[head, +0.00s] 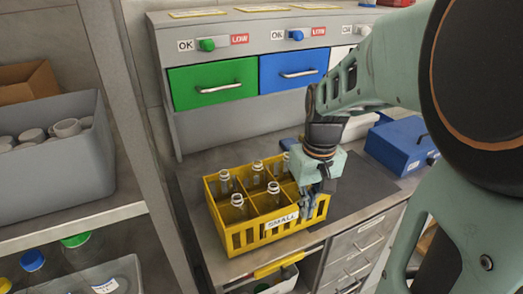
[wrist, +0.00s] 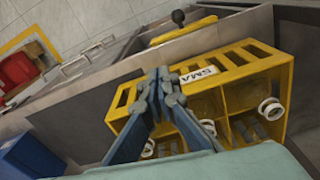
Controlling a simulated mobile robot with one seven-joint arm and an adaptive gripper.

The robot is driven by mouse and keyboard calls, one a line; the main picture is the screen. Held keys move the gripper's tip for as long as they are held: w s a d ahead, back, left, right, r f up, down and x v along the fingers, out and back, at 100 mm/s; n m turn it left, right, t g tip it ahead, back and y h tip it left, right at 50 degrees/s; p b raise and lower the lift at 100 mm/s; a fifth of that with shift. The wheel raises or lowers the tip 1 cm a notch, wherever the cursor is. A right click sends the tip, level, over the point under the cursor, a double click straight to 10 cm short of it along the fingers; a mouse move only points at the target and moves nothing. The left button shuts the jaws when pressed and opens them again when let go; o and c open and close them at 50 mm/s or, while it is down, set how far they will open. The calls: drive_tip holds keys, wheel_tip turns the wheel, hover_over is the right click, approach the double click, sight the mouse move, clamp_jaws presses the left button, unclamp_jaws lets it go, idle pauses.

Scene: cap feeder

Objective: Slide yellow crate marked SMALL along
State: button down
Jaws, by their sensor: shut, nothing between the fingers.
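The yellow crate (head: 243,239) stands on the grey worktop, with a white SMALL label (head: 282,221) on its front wall. Several clear bottles (head: 238,208) stand in its compartments. My gripper (head: 312,210) is shut and empty, pointing down at the crate's right front corner. In the wrist view, the closed fingertips (wrist: 167,82) lie over the crate's labelled wall (wrist: 240,57), just beside the label (wrist: 199,74), and hide part of the wall. I cannot tell whether they touch it. The gripper also hides the crate's back right part in the head view.
A dark mat (head: 350,197) lies right of the crate, with a blue box (head: 399,146) beyond it. Behind stand a green drawer (head: 213,83) and a blue drawer (head: 293,69). A shelf with a grey bin (head: 60,170) is at left.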

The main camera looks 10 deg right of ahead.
drive_tip(key=shift+n+g, duration=0.3)
drive_tip(key=shift+n, duration=0.4)
drive_tip(key=a+f, duration=0.1)
drive_tip(key=f, duration=0.3)
drive_tip(key=s+f, duration=0.1)
drive_tip(key=f, duration=0.2)
drive_tip(key=a+f, duration=0.1)
drive_tip(key=f, duration=0.3)
drive_tip(key=shift+s+a+f+b, duration=0.2)
drive_tip(key=shift+a+f+b, duration=0.1)
drive_tip(key=shift+a+b, duration=0.1)
drive_tip(key=w, duration=0.3)
drive_tip(key=shift+a+f, duration=0.2)
drive_tip(key=shift+a, duration=0.15)
drive_tip(key=shift+w+a+p, duration=0.2)
drive_tip(key=shift+w+p, duration=0.1)
drive_tip(key=shift+w, duration=0.2)
